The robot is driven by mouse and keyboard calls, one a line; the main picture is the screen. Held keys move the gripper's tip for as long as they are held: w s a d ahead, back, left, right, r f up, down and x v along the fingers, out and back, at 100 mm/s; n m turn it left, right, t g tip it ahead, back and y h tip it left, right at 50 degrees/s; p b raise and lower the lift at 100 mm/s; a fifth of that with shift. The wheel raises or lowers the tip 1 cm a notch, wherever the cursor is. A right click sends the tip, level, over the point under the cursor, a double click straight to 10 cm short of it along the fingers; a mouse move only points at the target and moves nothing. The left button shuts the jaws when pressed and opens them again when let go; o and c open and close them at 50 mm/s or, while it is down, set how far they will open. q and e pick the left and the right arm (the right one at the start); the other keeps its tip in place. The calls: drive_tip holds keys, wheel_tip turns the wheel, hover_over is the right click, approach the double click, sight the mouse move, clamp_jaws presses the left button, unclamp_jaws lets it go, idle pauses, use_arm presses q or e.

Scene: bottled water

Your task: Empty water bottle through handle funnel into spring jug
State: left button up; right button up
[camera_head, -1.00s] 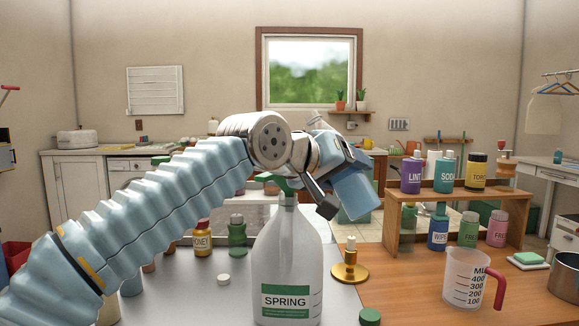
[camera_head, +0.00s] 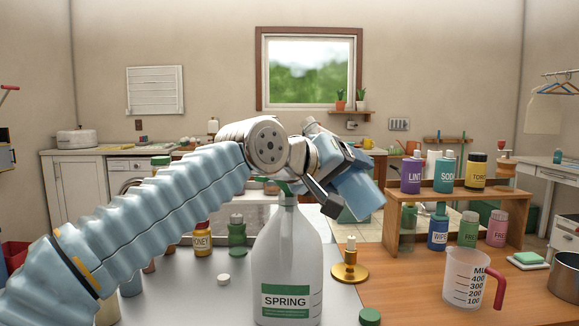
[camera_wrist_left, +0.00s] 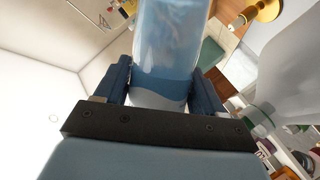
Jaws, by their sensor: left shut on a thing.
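The clear spring jug (camera_head: 287,255) with its green SPRING label stands upright at the front middle. The green funnel (camera_head: 287,188) sits at its mouth, partly hidden by my left arm. My left gripper (camera_head: 340,185) is just right of and above the jug mouth, tilted down to the right. In the left wrist view my left gripper (camera_wrist_left: 160,88) is shut on the water bottle (camera_wrist_left: 172,45), which is clear and bluish; its far end is out of frame. The jug (camera_wrist_left: 295,85) shows at the right there. My right gripper is not in view.
A brass candlestick (camera_head: 350,268) stands right of the jug. A measuring cup (camera_head: 466,280) and a wooden shelf (camera_head: 455,208) with several bottles are further right. A white cap (camera_head: 224,280) and a green cap (camera_head: 370,317) lie near the jug. Free wood lies around (camera_head: 410,285).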

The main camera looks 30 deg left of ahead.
use_arm(q)
drive_tip(key=shift+d+f+n+h, duration=0.35)
drive_tip(key=shift+d+n+h, duration=0.2)
drive_tip(key=shift+n, duration=0.25)
idle(0.7)
drive_tip(key=shift+s+d+r+n+h, duration=0.1)
drive_tip(key=shift+d+r+n+h, duration=0.25)
drive_tip(key=shift+n, duration=0.35)
idle(0.4)
drive_tip(key=shift+d+r+n+t+h, duration=0.3)
drive_tip(key=shift+d+r+n, duration=0.05)
drive_tip(key=shift+r+n, duration=0.35)
idle(0.6)
drive_tip(key=shift+a+r+n, duration=0.55)
drive_tip(key=shift+r+n, duration=0.15)
drive_tip(key=shift+r, duration=0.2)
idle(0.6)
drive_tip(key=shift+r+n+t+h+b, duration=0.1)
drive_tip(key=shift+n+t+h+b, duration=0.3)
drive_tip(key=shift+n, duration=0.3)
idle(1.9)
